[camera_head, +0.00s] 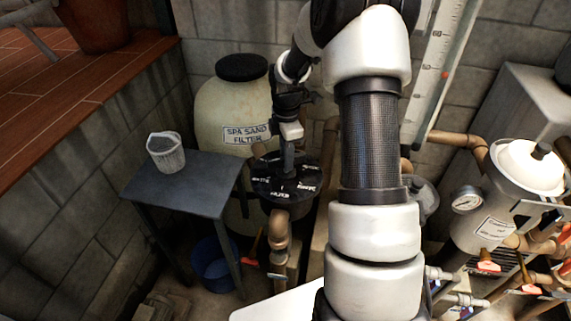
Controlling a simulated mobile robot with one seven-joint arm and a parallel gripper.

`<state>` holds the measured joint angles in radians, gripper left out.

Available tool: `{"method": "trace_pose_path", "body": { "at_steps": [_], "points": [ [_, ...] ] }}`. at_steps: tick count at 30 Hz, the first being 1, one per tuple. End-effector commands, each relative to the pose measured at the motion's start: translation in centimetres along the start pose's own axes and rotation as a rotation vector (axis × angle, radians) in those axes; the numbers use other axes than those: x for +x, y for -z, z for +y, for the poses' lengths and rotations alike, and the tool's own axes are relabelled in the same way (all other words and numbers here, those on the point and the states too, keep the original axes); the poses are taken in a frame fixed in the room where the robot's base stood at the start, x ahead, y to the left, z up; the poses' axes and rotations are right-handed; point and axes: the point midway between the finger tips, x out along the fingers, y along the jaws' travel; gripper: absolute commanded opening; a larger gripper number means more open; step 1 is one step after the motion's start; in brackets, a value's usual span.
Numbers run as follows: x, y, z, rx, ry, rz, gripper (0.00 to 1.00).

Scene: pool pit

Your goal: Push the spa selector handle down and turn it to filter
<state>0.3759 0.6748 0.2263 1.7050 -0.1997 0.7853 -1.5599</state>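The spa selector valve is a round black top (268,189) with white lettering around its face. "FILTER" reads at its near edge, and other labels are partly legible. It sits on brown pipework in front of the tank labelled "SPA SAND FILTER" (222,110). My gripper (289,160) points down over the middle of the valve top, with its dark lower end at or just above the face. The selector handle cannot be told apart from the dark gripper parts, so contact and handle angle are unclear. The fingers are too small and dark to show a gap.
A grey table (180,190) with a white basket (166,151) stands left of the valve. A blue bucket (212,262) is on the floor below. Pipes, a pressure gauge (467,199) and a white-topped filter housing (528,167) crowd the right side. Block walls close the back.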

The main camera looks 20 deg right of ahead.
Motion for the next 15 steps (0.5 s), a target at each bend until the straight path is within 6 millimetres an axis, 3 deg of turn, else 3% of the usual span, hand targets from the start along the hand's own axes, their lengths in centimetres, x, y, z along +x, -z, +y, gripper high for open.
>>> {"method": "trace_pose_path", "body": {
  "at_steps": [2, 15],
  "points": [
    [0.03, 0.01, -0.02, 0.001, 0.001, 0.000, 0.37],
    [-0.08, 0.01, 0.04, 0.002, -0.001, 0.000, 0.38]
  ]
}}
